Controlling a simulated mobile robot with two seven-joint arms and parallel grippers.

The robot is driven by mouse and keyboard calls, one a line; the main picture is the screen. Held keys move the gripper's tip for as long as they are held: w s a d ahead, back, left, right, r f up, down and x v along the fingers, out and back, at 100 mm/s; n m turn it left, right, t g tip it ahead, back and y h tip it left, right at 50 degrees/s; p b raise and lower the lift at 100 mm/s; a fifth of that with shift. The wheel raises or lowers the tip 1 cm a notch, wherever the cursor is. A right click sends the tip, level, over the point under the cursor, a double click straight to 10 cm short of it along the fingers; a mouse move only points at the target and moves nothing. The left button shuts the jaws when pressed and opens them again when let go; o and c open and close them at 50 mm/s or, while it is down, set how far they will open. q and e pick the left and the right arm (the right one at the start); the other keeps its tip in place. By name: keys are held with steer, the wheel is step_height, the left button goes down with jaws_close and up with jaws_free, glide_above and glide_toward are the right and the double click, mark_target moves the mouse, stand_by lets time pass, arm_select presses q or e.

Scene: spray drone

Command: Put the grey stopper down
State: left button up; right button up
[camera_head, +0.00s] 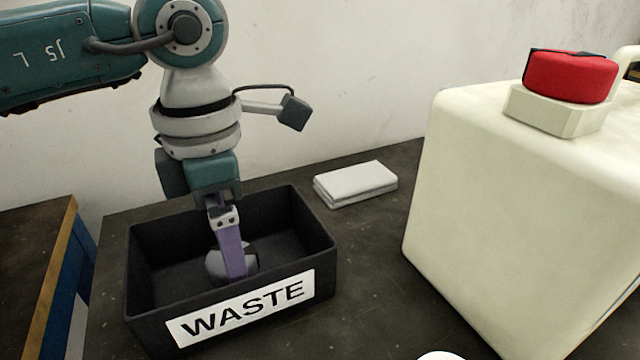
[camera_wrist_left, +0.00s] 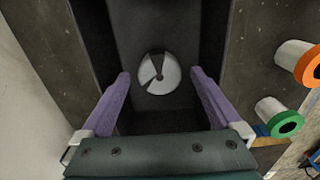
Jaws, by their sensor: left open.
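The grey stopper (camera_head: 217,263) is a round, light grey piece inside the black bin (camera_head: 312,227) with the WASTE label. In the left wrist view the stopper (camera_wrist_left: 158,80) shows as a disc with dark wedge-shaped gaps, lying on the bin's dark floor. My left gripper (camera_head: 235,275) reaches down into the bin from above. Its purple fingers (camera_wrist_left: 161,74) are spread open, one on each side of the stopper, with visible gaps to it in the wrist view. In the head view one finger hides part of the stopper. My right gripper is not in view.
A large cream tank (camera_head: 500,200) with a red cap (camera_head: 569,77) stands at the right. A folded white cloth (camera_head: 355,183) lies behind the bin. White pieces with an orange ring (camera_wrist_left: 308,64) and a green ring (camera_wrist_left: 287,124) show in the wrist view.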

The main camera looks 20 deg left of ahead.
arm_select(q)
step_height(320, 180, up, 11)
steer(key=p, duration=0.1)
stand_by(0.5)
